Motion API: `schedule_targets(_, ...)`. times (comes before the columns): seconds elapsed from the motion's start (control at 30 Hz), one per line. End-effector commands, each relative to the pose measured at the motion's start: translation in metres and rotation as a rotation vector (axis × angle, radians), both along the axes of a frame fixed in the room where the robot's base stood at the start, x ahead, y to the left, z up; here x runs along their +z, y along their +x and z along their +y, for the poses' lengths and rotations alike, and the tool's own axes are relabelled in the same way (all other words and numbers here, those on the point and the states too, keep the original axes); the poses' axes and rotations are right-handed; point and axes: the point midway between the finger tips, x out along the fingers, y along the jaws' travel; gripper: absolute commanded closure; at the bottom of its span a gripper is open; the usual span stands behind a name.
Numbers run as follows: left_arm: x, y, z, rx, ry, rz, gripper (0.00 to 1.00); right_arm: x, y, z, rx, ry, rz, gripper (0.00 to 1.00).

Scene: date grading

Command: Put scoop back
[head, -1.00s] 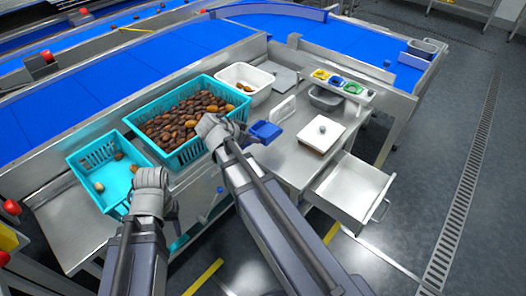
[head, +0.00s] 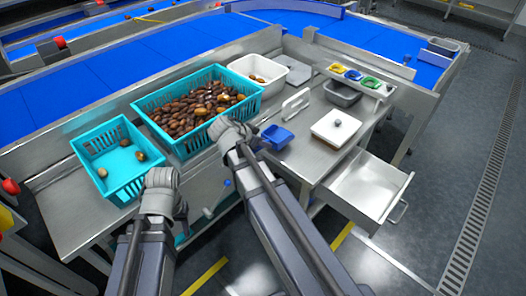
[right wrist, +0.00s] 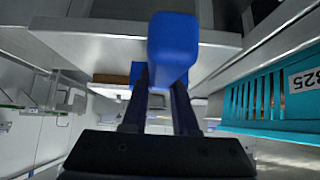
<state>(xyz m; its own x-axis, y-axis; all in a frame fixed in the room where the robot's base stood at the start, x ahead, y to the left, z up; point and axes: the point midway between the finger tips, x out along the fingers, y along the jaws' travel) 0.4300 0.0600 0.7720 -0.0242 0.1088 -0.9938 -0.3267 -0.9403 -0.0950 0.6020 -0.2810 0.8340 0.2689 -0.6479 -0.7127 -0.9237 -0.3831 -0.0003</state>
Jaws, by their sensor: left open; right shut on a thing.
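The blue scoop (head: 277,137) is just right of my right gripper (head: 236,134), above the steel worktop's front left part. In the right wrist view the blue scoop (right wrist: 173,45) fills the space at the fingertips, and my right gripper (right wrist: 160,95) is shut on it. The fingertips are partly hidden in the head view. My left gripper (head: 160,180) is open and empty, by the front edge of the small turquoise crate (head: 83,150).
The large turquoise crate (head: 172,137) is full of dates; a white tub (head: 283,67) stands behind it. An empty drawer (head: 368,187) hangs open.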

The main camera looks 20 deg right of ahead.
Motion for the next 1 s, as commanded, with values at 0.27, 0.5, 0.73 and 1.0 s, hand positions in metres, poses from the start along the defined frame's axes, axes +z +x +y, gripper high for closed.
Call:
schedule_targets(0.27,-0.034,0.0,0.0,0.0,0.0,0.0,0.5,-0.034,0.0,0.0,0.0,-0.001,0.0,1.0)
schedule_targets(0.5,-0.031,0.0,0.0,0.0,0.0,0.0,0.5,-0.031,0.0,0.0,0.0,-0.001,0.0,1.0)
schedule_targets(0.73,-0.034,0.0,0.0,0.0,0.0,0.0,0.5,-0.034,0.0,0.0,0.0,0.0,0.0,0.65)
schedule_targets(1.0,-0.034,0.0,0.0,0.0,0.0,0.0,0.5,-0.034,0.0,0.0,0.0,0.0,0.0,0.43)
